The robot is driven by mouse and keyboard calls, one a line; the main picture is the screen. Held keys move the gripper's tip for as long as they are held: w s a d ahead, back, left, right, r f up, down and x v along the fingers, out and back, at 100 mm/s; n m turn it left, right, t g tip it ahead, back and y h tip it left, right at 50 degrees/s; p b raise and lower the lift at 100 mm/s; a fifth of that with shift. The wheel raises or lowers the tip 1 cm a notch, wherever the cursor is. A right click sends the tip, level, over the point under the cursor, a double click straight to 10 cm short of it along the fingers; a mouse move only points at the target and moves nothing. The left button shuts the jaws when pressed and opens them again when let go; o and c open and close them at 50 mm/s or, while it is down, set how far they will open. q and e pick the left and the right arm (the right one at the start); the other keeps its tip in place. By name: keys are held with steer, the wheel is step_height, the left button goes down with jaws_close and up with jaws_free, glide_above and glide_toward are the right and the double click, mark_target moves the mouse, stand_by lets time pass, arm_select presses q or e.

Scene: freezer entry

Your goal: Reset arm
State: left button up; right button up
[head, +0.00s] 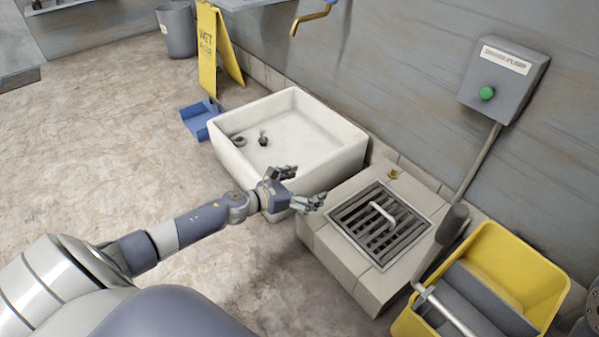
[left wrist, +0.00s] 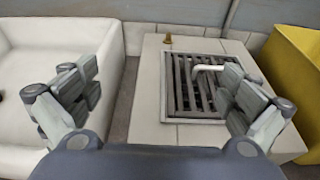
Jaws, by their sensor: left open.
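My left arm reaches in from the left in the head view. My left gripper (head: 301,187) is open and empty, in front of the white basin and close to the tiled block with the drain. It also shows in the left wrist view (left wrist: 160,95), with its two fingers wide apart. Beyond the fingers lies a dark drain grate (head: 380,224) with a light handle (head: 383,213) on it. The grate also shows in the left wrist view (left wrist: 185,95). I see no object between the fingers. My right gripper does not show in either view.
A white basin (head: 345,150) and a tiled block (head: 325,245) stand along the wall. A yellow mop bucket (head: 540,277) is at the right. A green-button box (head: 505,80) is on the wall. A yellow wet-floor sign (head: 208,50) stands farther back. The floor at left is clear.

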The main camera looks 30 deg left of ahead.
arm_select(q)
steer(key=shift+m+g+h, duration=0.3)
steer(key=shift+m+h, duration=0.1)
steer(key=shift+h, duration=0.2)
steer(key=shift+s+a+r, duration=0.1)
steer(key=shift+a+r, duration=0.1)
steer(key=shift+r, duration=0.75)
steer(key=shift+s+a+r, duration=0.1)
steer(key=shift+a+r, duration=0.05)
steer(key=shift+r, duration=0.75)
steer(key=shift+s+a+r, duration=0.1)
steer(key=shift+a+r, duration=0.1)
steer(key=shift+r, duration=0.75)
steer(key=shift+d, duration=0.1)
